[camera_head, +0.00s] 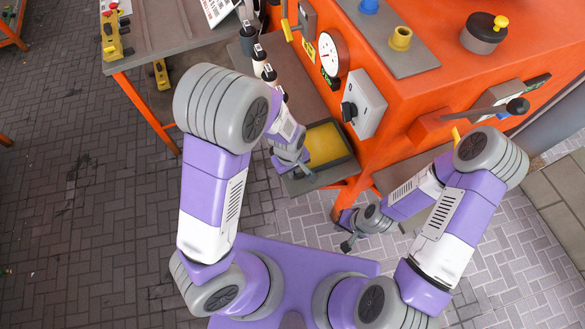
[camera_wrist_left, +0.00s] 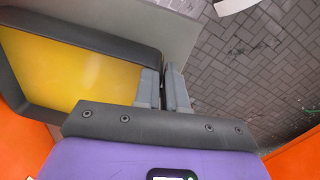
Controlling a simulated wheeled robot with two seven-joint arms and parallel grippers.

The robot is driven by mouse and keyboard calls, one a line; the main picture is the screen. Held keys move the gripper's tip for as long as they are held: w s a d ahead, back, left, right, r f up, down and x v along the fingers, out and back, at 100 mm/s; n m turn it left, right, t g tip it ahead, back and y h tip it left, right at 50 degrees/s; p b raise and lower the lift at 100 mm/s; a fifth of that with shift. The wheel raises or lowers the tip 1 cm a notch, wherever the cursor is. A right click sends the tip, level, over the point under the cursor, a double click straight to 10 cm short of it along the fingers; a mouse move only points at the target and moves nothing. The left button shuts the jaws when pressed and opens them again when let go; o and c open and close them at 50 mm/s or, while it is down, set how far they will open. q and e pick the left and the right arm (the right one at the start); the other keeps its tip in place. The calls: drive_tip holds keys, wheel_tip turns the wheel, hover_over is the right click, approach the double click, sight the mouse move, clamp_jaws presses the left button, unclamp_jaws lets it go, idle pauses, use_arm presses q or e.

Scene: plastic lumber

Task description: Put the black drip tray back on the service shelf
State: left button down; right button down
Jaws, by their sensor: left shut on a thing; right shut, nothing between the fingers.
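The drip tray (camera_head: 333,166) has a black rim around a yellow inside and shows at the front end of the grey service shelf (camera_head: 300,98), against the orange machine. It fills the upper left of the left wrist view (camera_wrist_left: 88,38). My left gripper (camera_head: 303,171) is at the tray's near left side. In the left wrist view its fingers (camera_wrist_left: 165,76) are shut on the tray's rim. Whether the tray rests on the shelf or is held just over it, I cannot tell. My right gripper (camera_head: 347,244) is shut and empty, low and apart from the tray.
Several dark bottles with white tops (camera_head: 262,60) stand along the shelf behind the tray. A grey switch box with a black knob (camera_head: 362,104) and a gauge (camera_head: 330,53) stick out from the machine close by. A grey-topped table (camera_head: 165,35) stands at upper left.

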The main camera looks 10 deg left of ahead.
use_arm(q)
drive_tip(key=shift+f, duration=0.25)
idle(0.3)
drive_tip(key=c, duration=1.4)
unclamp_jaws()
drive_tip(key=shift+c, duration=0.7)
drive_tip(key=shift+o, duration=1.3)
drive_tip(key=shift+r+p, duration=0.6)
drive_tip(key=shift+r, duration=0.2)
wheel_tip(320, 180, up, 6)
drive_tip(key=p, duration=0.5)
drive_tip(key=shift+f, duration=0.25)
drive_tip(key=shift+f, duration=0.1)
